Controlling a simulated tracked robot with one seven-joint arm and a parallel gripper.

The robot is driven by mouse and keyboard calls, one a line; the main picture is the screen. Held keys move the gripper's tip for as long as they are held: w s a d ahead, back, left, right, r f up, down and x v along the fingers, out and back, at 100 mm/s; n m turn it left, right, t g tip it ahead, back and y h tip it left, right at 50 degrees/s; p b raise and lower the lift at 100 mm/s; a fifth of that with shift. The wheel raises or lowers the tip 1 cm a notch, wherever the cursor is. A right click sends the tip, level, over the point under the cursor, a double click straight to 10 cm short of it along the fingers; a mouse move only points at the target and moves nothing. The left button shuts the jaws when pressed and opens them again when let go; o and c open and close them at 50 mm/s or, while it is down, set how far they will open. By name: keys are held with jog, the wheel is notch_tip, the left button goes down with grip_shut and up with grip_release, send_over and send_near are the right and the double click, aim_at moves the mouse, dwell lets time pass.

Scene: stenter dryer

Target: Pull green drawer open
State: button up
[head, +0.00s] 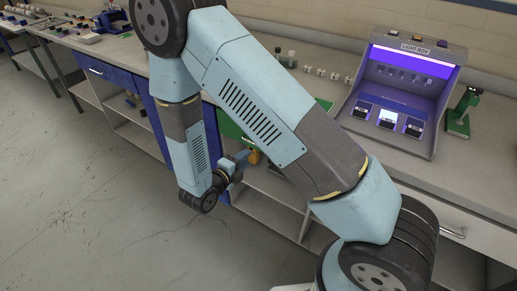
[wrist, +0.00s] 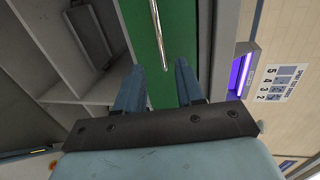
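The green drawer (wrist: 140,25) fills the upper middle of the wrist view, turned on its side by the camera. Its bar handle (wrist: 159,35) runs down the picture, with its lower end near the fingertips. My gripper (wrist: 157,75) is open, its two blue fingers apart on either side of the handle's line. I cannot tell whether the handle's end is between the fingers or just ahead of them; no grip on it shows. In the head view the green drawer (head: 228,129) is mostly hidden behind my arm, and my gripper (head: 241,157) is beside its front.
Open shelves (wrist: 75,55) lie beside the drawer. A blue drawer (head: 110,74) is farther left along the bench. The light box (head: 404,90) and a green-based instrument (head: 461,115) stand on the worktop. The floor (head: 90,200) at left is clear.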

jog(key=x, duration=0.9)
jog(key=shift+w+d, duration=0.25)
grip_shut()
dwell(0.4)
